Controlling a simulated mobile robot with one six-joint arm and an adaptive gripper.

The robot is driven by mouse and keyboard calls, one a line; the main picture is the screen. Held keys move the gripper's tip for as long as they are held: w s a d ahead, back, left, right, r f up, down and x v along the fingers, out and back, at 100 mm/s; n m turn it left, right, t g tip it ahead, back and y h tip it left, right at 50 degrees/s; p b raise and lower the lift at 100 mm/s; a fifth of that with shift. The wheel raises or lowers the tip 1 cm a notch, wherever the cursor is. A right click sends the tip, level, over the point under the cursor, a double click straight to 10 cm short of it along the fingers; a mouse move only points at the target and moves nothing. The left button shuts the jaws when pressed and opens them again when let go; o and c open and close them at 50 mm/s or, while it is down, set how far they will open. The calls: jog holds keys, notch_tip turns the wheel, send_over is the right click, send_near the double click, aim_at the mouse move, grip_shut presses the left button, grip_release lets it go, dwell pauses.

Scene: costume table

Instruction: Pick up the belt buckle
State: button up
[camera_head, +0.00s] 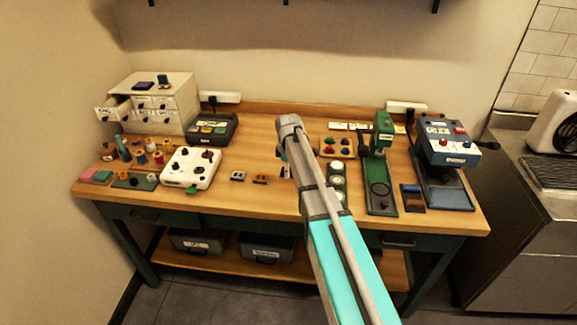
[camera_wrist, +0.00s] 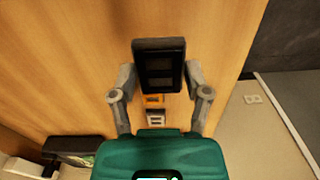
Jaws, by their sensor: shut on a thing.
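My gripper (camera_wrist: 160,75) is shut on a dark, rectangular belt buckle (camera_wrist: 158,55) with two slots across it. The buckle sits between the two fingertips in the wrist view, with the wooden tabletop behind it. I cannot tell exactly how high above the table it is. In the head view my gripper (camera_head: 285,170) is over the middle of the table, and the arm hides most of it; the held buckle cannot be made out there.
An orange buckle-like piece (camera_head: 260,179) and a silver one (camera_head: 238,175) lie on the wooden table (camera_head: 250,150), left of my gripper. A white box with knobs (camera_head: 190,168) stands farther left. Round pots (camera_head: 337,182) and a green press (camera_head: 381,140) stand to the right.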

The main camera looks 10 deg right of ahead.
jog(key=s+r+p, duration=0.5)
jog(key=s+r, duration=0.1)
jog(key=s, duration=0.4)
jog(key=shift+s+a, duration=0.25)
jog(key=shift+s, duration=0.15)
dwell(0.5)
